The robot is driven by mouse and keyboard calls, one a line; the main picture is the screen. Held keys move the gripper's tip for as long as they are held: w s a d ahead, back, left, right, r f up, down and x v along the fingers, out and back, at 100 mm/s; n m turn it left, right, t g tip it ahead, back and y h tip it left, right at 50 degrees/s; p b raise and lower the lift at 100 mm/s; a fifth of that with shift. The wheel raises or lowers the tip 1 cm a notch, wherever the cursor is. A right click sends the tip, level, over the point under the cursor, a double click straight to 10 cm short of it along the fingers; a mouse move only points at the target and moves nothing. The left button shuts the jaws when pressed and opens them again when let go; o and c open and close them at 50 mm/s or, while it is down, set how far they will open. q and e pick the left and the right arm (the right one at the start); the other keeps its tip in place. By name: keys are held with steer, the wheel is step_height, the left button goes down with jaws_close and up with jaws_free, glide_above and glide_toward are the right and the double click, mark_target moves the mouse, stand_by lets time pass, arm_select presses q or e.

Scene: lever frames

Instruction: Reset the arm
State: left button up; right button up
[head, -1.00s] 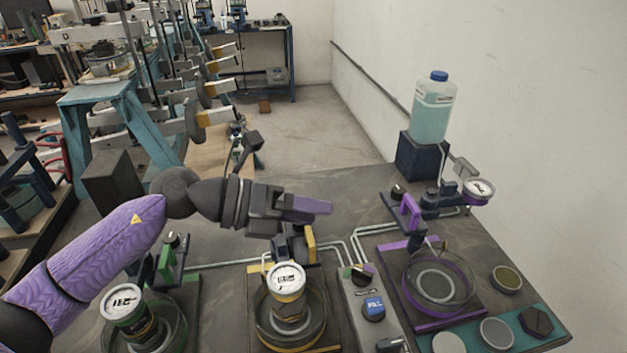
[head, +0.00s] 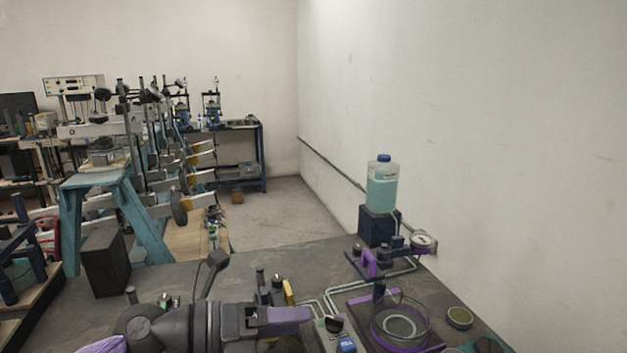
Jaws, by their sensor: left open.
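My left arm comes in at the bottom left, and my left gripper (head: 290,325) is over the near part of the dark bench. Its jaws are open, and a purple finger points to the right. I see nothing between the fingers, though the lower finger is partly cut off by the picture's bottom edge. My right arm and right gripper are out of view.
On the bench (head: 310,262) stand a purple-handled valve (head: 369,263), a dial gauge (head: 423,240), a glass dish (head: 401,322) and a bottle of blue-green liquid (head: 381,186) on a dark block (head: 377,227). A wall (head: 480,150) bounds the right side. A teal frame (head: 113,215) with several levers stands at the left.

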arm_select(q)
steer(key=s+a+f+n+t+y, duration=0.1)
steer(key=a+f+n+t+y, duration=0.55)
steer(key=n, duration=0.95)
steer(key=s+a+f+n+t+y, duration=0.2)
steer(key=a+f+n+t+y, duration=0.2)
steer(key=n+y, duration=0.85)
steer(key=s+f+n+g+h, duration=0.2)
steer(key=s+f+n+g, duration=0.3)
steer(key=s, duration=0.4)
steer(key=s+f+n+g+h, duration=0.2)
steer(key=s+f+n+g, duration=0.1)
steer(key=s+f+g, duration=0.5)
steer(key=s+a+f+b, duration=0.1)
steer(key=s+f, duration=0.1)
steer(key=f, duration=0.8)
steer(key=s+f+b, duration=0.1)
steer(key=s+f, duration=0.2)
steer(key=f, duration=0.7)
steer(key=s+a+f+g+b, duration=0.1)
steer(key=s+a+f, duration=0.2)
steer(key=s+f, duration=0.7)
steer(key=shift+s+f+y, duration=0.2)
steer(key=shift+s+y, duration=0.1)
steer(key=shift+s, duration=0.9)
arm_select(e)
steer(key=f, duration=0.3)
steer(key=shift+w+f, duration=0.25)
